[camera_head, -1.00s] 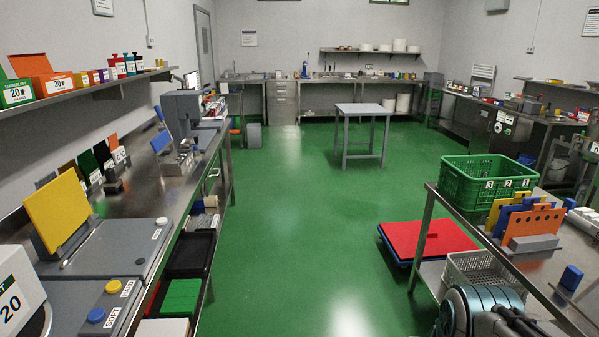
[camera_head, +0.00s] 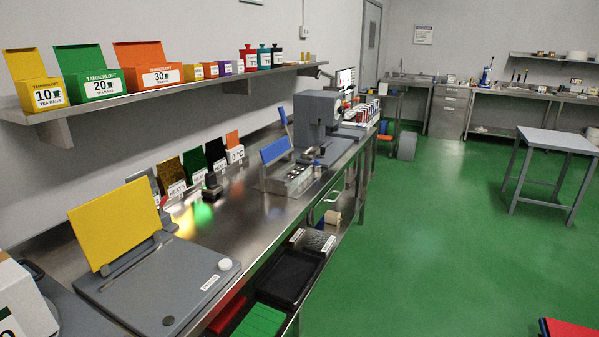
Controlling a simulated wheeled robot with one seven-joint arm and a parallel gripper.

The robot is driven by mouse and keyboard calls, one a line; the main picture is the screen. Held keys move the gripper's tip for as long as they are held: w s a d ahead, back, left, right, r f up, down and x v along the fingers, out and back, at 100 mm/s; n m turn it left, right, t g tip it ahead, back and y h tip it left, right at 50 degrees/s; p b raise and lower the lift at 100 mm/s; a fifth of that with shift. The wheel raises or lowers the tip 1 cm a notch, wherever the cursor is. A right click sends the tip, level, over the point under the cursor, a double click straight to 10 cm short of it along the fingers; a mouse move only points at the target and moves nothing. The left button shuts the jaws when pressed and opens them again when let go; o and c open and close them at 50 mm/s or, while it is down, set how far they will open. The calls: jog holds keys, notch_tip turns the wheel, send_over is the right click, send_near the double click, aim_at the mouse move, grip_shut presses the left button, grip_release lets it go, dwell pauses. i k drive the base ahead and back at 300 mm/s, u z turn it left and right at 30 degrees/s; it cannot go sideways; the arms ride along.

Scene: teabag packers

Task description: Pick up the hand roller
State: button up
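I cannot pick out a hand roller for certain in the head view. A small tan, rounded object (camera_head: 332,217) lies on the shelf under the left counter, too small to identify. A small dark object (camera_head: 212,191) sits on the left counter in front of the colored panels. My gripper is not in view.
The steel left counter (camera_head: 235,215) holds a grey plate device (camera_head: 160,290) with a yellow panel and a grey machine (camera_head: 317,118). A wall shelf (camera_head: 130,98) with tea boxes hangs above. A grey table (camera_head: 560,140) stands right. Green floor (camera_head: 420,240) is clear between.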

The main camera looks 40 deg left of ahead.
aim_at(211, 186)
jog(key=u, duration=0.15)
jog(key=i, duration=1.55)
jog(key=u, duration=0.9)
jog(key=i, duration=1.15)
jog(key=u, duration=1.85)
jog(key=i, duration=1.15)
jog(key=u, duration=0.5)
